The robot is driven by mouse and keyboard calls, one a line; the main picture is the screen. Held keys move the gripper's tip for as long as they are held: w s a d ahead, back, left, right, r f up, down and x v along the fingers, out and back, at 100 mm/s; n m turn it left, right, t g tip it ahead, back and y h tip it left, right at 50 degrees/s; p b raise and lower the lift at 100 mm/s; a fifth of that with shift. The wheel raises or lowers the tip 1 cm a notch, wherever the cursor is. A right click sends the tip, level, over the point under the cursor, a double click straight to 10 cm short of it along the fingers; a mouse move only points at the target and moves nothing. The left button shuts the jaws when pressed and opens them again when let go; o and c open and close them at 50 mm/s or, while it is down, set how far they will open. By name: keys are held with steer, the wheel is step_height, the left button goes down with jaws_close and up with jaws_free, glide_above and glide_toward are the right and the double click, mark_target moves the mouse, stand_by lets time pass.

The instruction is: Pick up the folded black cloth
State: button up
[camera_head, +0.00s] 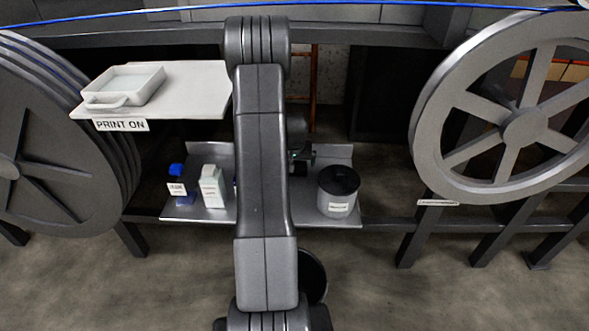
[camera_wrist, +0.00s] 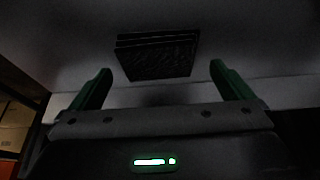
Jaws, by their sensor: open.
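The folded black cloth (camera_wrist: 156,57) shows in the wrist view as a dark layered rectangle on a grey surface, just beyond and between my fingertips. My gripper (camera_wrist: 160,78) is open, with its two green fingers apart and nothing between them. The cloth looks apart from both fingers. In the head view my arm stands in front of the metal shelf (camera_head: 190,212) and hides its middle. The cloth cannot be made out there, and my gripper (camera_head: 300,158) shows only in part behind the arm.
On the shelf stand a blue bottle (camera_head: 178,183), a white bottle (camera_head: 211,186) and a dark-topped round container (camera_head: 338,190). A white board (camera_head: 195,90) with a tray (camera_head: 124,86) juts out at upper left. Large wheels (camera_head: 515,125) flank both sides. A blue cable (camera_head: 330,3) runs along the top.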

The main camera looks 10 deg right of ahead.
steer(key=shift+x, duration=1)
steer(key=c, duration=0.9)
steer(key=shift+r, duration=0.1)
step_height(320, 180, up, 10)
steer(key=p, duration=0.1)
